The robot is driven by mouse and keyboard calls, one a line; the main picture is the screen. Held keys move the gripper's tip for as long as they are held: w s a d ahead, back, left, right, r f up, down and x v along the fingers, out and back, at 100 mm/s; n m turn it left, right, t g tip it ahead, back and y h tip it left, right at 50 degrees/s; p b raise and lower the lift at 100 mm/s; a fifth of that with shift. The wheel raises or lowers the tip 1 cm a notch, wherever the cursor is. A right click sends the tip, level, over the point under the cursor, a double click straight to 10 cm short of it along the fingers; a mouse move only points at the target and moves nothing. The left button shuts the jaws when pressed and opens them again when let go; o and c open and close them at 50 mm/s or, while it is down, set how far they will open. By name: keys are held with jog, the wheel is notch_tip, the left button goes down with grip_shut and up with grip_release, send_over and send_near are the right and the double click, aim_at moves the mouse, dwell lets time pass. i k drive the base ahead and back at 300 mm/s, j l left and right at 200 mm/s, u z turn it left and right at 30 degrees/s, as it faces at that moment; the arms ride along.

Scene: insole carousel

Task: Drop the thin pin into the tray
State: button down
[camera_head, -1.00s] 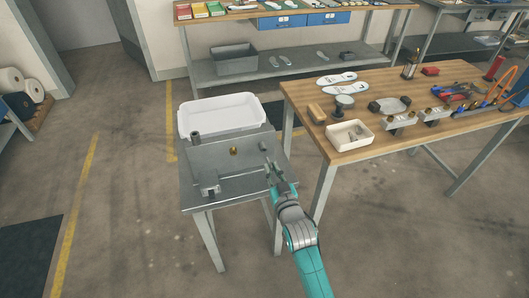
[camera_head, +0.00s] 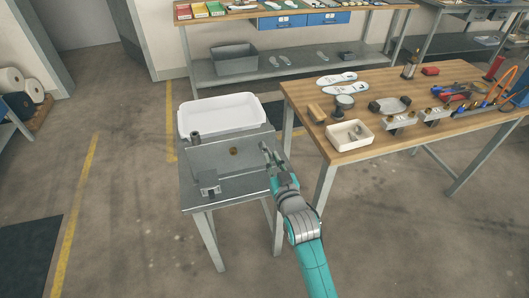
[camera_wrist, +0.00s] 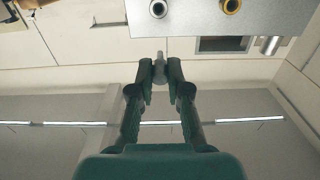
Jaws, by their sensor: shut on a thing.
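My gripper (camera_head: 270,153) is at the right end of the grey metal plate (camera_head: 215,157) on the small metal table. In the wrist view its fingers (camera_wrist: 160,75) are closed on a short grey pin (camera_wrist: 160,62), whose end sticks out between the tips. The plate's edge (camera_wrist: 200,22) lies just beyond, with a grey-rimmed hole (camera_wrist: 158,8) and a brass ring (camera_wrist: 231,5). The brass ring also shows in the head view (camera_head: 233,152). A white tray (camera_head: 220,128) stands behind the plate, away from my gripper. The pin is too small to make out in the head view.
A wooden workbench (camera_head: 320,97) stands to the right, with a small white tray (camera_head: 335,141) holding loose parts, insoles and tools. A grey bin (camera_head: 235,66) sits on the shelf behind. The floor (camera_head: 130,220) at the left is open.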

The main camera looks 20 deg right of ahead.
aim_at(353, 129)
jog(key=i+l, duration=0.1)
jog(key=l, duration=0.8)
jog(key=i+l, duration=0.1)
jog(key=l, duration=0.75)
